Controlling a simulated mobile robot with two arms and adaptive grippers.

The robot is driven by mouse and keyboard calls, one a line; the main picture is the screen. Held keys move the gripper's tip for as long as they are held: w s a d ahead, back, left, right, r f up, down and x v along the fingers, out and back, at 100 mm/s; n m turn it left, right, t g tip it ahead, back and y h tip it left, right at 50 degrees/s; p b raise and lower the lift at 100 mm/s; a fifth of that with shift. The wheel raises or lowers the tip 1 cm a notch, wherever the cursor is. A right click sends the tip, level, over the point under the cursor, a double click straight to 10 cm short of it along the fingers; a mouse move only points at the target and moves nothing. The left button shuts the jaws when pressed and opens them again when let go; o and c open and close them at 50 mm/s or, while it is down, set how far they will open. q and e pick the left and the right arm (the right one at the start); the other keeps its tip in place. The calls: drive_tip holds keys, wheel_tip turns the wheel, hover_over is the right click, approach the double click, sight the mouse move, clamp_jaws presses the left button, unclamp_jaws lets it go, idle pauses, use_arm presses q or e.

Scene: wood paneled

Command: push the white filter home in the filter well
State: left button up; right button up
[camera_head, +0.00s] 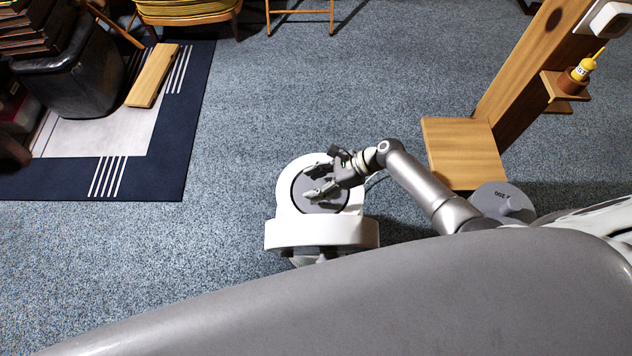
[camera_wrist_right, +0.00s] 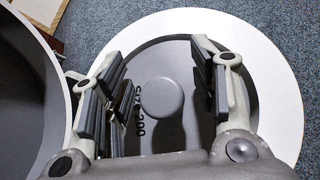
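A white round housing (camera_head: 290,205) stands on the carpet in the middle of the head view, its circular well facing up. In the right wrist view its white rim (camera_wrist_right: 275,75) surrounds a dark grey disc (camera_wrist_right: 155,50), marked with a size of 200 and bearing a round central knob (camera_wrist_right: 161,98). I cannot pick out a separate white filter. My right gripper (camera_head: 314,181) is over the well; in the wrist view its fingers (camera_wrist_right: 157,60) are spread on either side of the knob, apparently apart from it. My left gripper is not in view.
Open carpet surrounds the housing; a rug (camera_head: 195,130) lies left.

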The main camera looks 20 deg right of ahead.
drive_tip(key=shift+d, duration=0.1)
drive_tip(key=v, duration=1.1)
drive_tip(key=shift+d+r, duration=0.25)
drive_tip(key=shift+r, duration=0.05)
